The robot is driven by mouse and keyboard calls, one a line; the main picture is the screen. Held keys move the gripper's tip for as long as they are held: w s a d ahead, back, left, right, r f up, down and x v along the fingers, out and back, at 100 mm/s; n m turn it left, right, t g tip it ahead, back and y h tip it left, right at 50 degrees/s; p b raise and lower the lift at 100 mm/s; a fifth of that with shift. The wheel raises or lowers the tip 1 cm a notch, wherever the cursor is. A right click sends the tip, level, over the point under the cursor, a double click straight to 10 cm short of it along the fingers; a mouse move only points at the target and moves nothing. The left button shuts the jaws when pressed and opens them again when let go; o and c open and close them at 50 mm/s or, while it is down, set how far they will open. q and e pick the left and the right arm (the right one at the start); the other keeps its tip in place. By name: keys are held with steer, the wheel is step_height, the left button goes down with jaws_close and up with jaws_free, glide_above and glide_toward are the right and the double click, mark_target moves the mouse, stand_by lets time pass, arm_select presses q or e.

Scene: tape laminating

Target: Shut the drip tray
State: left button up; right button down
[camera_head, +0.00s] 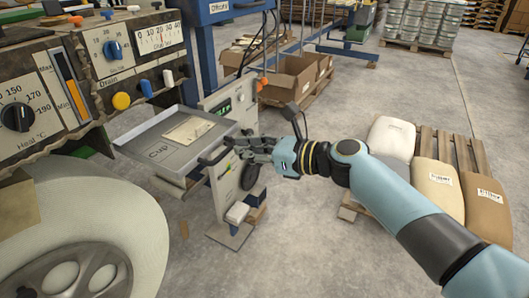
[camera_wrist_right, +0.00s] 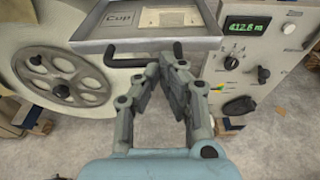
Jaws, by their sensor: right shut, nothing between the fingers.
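The drip tray (camera_head: 157,139) is a shallow grey metal tray marked "Cup" with a pale label inside. It juts out from the machine in the head view, and its black bar handle (camera_head: 214,158) is on the end facing my right gripper. In the wrist view the tray (camera_wrist_right: 200,44) is at the top, with the handle (camera_wrist_right: 118,63) below its rim. My right gripper (camera_head: 235,147) is shut and empty, its fingertips close to the handle; I cannot tell if they touch it. In the wrist view the fingertips (camera_wrist_right: 163,68) overlap the handle. My left gripper is not in view.
The machine's panel with knobs (camera_head: 112,49) stands behind the tray, and a large white roll (camera_head: 90,215) is at lower left.

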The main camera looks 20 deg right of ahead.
mark_target(197, 131)
steer(key=shift+w+a, duration=0.3)
steer(key=shift+w, duration=0.05)
steer(key=x, duration=0.4)
steer(key=r+b+x, duration=0.1)
steer(key=x, duration=0.3)
steer(key=r+b+x, duration=0.1)
steer(key=x, duration=0.3)
steer(key=shift+w+a, duration=0.1)
steer(key=shift+w, duration=0.15)
steer(key=shift+w+r, duration=0.15)
steer(key=shift+r, duration=0.15)
steer(key=shift+a, duration=0.1)
